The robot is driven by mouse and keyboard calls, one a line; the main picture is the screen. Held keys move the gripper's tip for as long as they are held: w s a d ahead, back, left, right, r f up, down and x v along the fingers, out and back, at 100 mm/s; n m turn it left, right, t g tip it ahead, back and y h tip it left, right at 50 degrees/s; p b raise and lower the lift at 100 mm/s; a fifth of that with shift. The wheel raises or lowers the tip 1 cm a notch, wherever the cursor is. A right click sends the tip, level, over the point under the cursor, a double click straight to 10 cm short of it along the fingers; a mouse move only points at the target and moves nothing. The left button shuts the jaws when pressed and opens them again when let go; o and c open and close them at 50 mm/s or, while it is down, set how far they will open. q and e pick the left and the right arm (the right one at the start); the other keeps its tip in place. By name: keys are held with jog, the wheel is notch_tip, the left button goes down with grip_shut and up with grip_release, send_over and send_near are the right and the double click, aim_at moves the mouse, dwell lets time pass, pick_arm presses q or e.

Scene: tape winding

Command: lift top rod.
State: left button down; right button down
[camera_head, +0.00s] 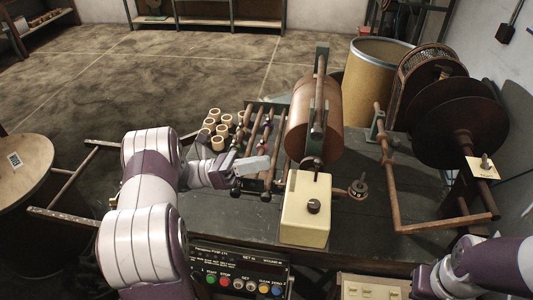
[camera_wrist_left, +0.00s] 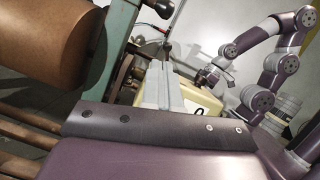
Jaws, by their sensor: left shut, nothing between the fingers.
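Several brown rods (camera_head: 268,135) lie side by side in a dark frame on the bench, left of a large copper-brown roller (camera_head: 312,118). I cannot tell which one is the top rod. My left gripper (camera_head: 268,163) is shut and empty, over the near part of the rods and partly covering them. I cannot tell if it touches one. In the left wrist view its grey fingers (camera_wrist_left: 162,87) are together, and rods (camera_wrist_left: 25,135) show at lower left beside the roller (camera_wrist_left: 40,40). My right gripper (camera_wrist_left: 208,74) is small and dark there; its opening is unclear.
A cream box with a black knob (camera_head: 306,208) stands right of my left gripper. Wooden rings (camera_head: 217,128) stand at left. A bent bar (camera_head: 393,195) and dark discs (camera_head: 455,120) fill the right. A button panel (camera_head: 238,275) is in front.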

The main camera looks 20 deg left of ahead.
pick_arm(q)
jog(key=w+d+r+p, duration=0.3)
jog(key=d+r+p, duration=0.2)
jog(key=d, duration=0.3)
jog(key=shift+r, duration=0.45)
jog(key=shift+w, duration=0.1)
